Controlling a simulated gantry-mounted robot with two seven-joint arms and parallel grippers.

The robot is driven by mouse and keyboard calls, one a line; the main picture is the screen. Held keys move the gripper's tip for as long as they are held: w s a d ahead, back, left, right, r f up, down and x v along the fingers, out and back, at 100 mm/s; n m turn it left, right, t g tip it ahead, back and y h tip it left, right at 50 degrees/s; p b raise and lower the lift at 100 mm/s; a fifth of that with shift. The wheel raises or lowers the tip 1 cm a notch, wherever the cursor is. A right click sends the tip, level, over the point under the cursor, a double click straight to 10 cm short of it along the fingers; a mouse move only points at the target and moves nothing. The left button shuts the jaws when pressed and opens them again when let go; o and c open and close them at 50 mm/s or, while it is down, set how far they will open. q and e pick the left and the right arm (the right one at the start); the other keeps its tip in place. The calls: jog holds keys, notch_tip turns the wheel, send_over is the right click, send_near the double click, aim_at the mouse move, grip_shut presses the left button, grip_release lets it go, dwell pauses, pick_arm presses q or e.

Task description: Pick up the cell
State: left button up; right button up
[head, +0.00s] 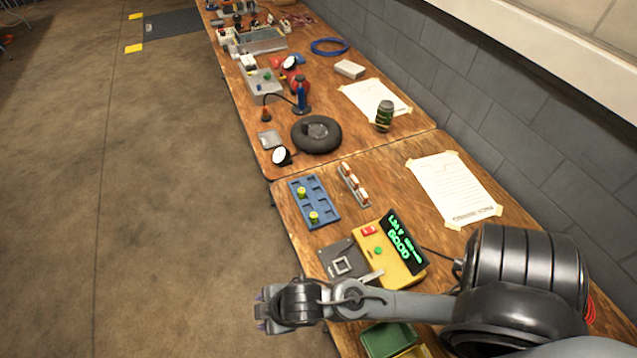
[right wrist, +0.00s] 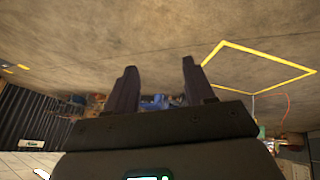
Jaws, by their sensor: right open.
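Two yellow-green cells stand in a blue slotted tray (head: 325,211) on the near table, one toward the back (head: 302,191) and one nearer the front (head: 314,217). A yellow charger box (head: 402,267) with a green-lit display sits in front of the tray, beside a grey plate (head: 334,252) with a square frame. My right gripper (head: 262,312) is past the table's left edge, over the floor, apart from the cells. In the right wrist view its fingers (right wrist: 160,88) are spread and empty. My left gripper is in neither view.
A small rack (head: 353,186) stands right of the tray. Green (head: 388,341) and yellow bins lie below my right forearm. A taped paper (head: 453,188) lies toward the wall. A black ring (head: 317,134) and lamp are on the farther table.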

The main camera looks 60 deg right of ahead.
jog(key=w+a+n+t+y+p, duration=0.1)
jog(key=w+a+n+y, duration=0.2)
jog(key=w+a+n, duration=0.65)
jog(key=w+d+f+n+g+h+p, duration=0.1)
jog(key=w+d+f+n, duration=0.1)
jog(key=d+n, duration=0.35)
jog(key=w+d+f+n+g, duration=0.1)
jog(key=w+d+n, duration=0.2)
jog(key=d+n, duration=0.3)
jog(key=s+d+r+g+h, duration=0.1)
jog(key=d+r, duration=0.2)
jog(key=d, duration=0.8)
jog(key=s+d+r+g+h, duration=0.1)
jog(key=s+d+r+g, duration=0.1)
jog(key=d, duration=1)
jog(key=s+d+r+g+h+p, duration=0.1)
jog(key=d+r, duration=0.3)
jog(key=d, duration=0.8)
jog(key=shift+s+d+m+g, duration=0.15)
jog(key=shift+s+m+g, duration=0.15)
jog(key=shift+s+g, duration=0.15)
send_over(302, 190)
notch_tip(302, 190, down, 4)
jog(key=shift+f+b, duration=0.1)
jog(key=shift+b, duration=0.3)
jog(key=shift+w+f+b, duration=0.1)
jog(key=shift+f+b, duration=0.6)
jog(key=shift+f, duration=2.15)
